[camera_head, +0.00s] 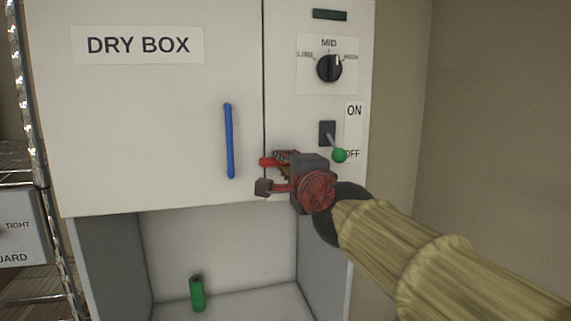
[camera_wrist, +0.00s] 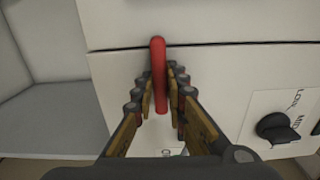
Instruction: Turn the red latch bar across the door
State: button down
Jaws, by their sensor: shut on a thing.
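The white door (camera_head: 150,130) marked DRY BOX is shut, with a dark seam along its right edge. The red latch bar (camera_head: 267,162) lies about level on the panel beside the door, its tip just over the seam; most of it is hidden by my gripper in the head view. In the wrist view the red latch bar (camera_wrist: 160,60) stands between my fingers and crosses the seam. My gripper (camera_head: 275,174) is shut on the bar; the fingers also show in the wrist view (camera_wrist: 160,92), one on each side of it.
A blue handle (camera_head: 229,141) stands on the door left of my gripper. A toggle switch with a green knob (camera_head: 339,155) is close above my wrist, and a black dial (camera_head: 329,68) is higher. A green cylinder (camera_head: 197,293) stands in the open bay below. A wire rack (camera_head: 40,120) is at left.

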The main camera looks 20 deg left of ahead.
jog(key=c, duration=1.8)
grip_release()
jog(key=v, duration=1.2)
jog(key=shift+a+f, duration=0.1)
